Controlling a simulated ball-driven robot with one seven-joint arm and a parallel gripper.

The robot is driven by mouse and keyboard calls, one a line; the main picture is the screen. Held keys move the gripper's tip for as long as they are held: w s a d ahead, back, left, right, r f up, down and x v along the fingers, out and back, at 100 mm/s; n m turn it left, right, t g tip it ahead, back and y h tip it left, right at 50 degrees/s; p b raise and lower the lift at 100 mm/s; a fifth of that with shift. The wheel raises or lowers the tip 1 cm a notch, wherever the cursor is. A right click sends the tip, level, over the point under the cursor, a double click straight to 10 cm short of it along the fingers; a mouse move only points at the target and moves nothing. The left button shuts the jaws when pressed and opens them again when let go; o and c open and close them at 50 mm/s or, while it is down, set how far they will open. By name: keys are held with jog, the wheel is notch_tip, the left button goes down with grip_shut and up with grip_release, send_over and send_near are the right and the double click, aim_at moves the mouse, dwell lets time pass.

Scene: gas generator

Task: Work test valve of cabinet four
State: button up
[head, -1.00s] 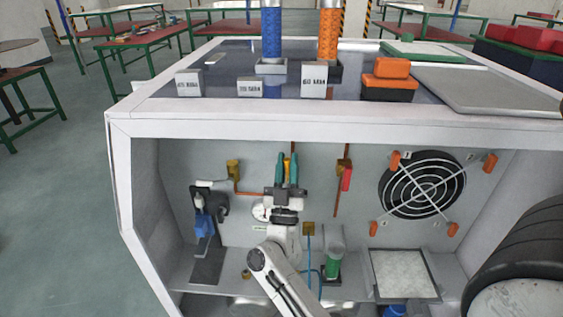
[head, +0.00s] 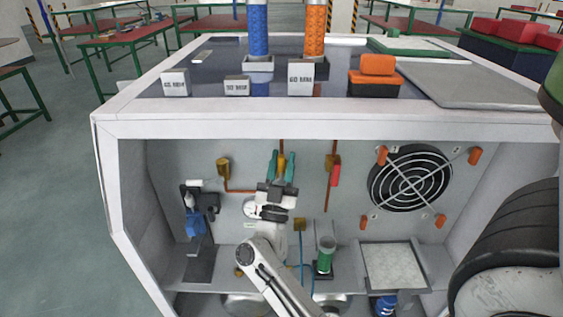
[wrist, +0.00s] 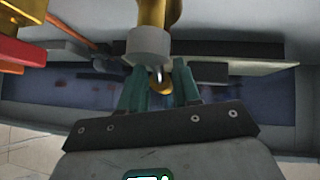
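A brass valve (head: 282,166) hangs at the end of a copper pipe on the back wall of the open cabinet (head: 107,190). My gripper (head: 281,156) is inside the cabinet, its green fingers pointing up on either side of the brass part. In the wrist view the brass valve (wrist: 152,12) ends in a grey collar with a small brass tip below. My gripper (wrist: 159,80) has its two fingers apart there, one each side of the tip. I see a gap between them; contact with the tip cannot be told.
Another brass valve (head: 223,167) is left, and one with a red handle (head: 335,174) is right. A round gauge (head: 249,209) sits beside my wrist.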

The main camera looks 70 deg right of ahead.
jog(key=shift+o, duration=0.8)
jog(key=shift+r, duration=0.1)
jog(key=w+b+v, duration=0.1)
jog(key=v, duration=0.9)
jog(key=shift+s+a+f+b, duration=0.25)
jog(key=shift+s+a+b, duration=0.1)
jog(key=shift+s, duration=0.2)
